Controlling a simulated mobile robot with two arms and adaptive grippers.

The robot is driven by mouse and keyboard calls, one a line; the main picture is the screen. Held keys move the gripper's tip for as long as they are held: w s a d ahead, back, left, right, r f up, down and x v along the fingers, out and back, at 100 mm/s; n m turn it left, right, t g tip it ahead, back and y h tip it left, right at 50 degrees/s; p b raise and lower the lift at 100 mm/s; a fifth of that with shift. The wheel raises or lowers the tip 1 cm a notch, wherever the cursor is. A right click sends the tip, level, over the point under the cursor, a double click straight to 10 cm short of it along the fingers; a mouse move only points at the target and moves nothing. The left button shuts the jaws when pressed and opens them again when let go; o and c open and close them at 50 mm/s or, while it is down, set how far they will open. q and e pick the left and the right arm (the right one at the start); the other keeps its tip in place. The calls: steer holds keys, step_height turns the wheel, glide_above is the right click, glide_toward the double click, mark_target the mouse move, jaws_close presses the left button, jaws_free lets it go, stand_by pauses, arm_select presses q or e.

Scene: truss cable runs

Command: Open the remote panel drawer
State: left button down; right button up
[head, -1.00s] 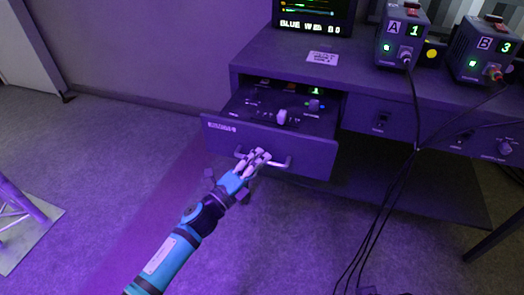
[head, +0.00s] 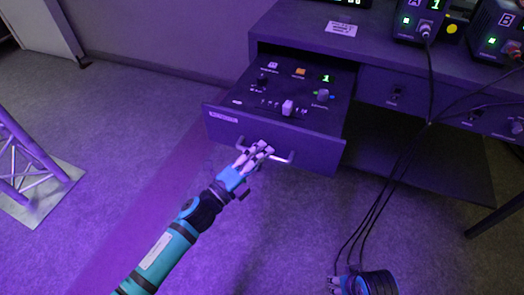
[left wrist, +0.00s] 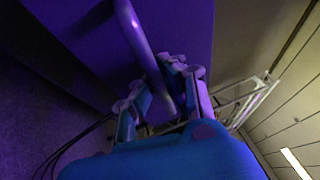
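The remote panel drawer (head: 225,127) is pulled well out from under the desk in the head view. Its dark top carries a white slider knob (head: 288,107), a round knob (head: 322,95), an orange button (head: 300,72) and a green "1" readout. A bar handle (head: 284,158) is on its front. My left gripper (head: 262,149) is at the handle.
The desk (head: 300,32) holds box A (head: 420,20) and box B (head: 497,32). Black cables (head: 400,175) hang from them to the floor, right of the drawer. A truss piece (head: 25,165) stands on a plate at left.

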arm_select(q)
steer(key=c, duration=1.4)
jaws_free()
steer(key=shift+f, duration=0.1)
steer(key=v, duration=1.2)
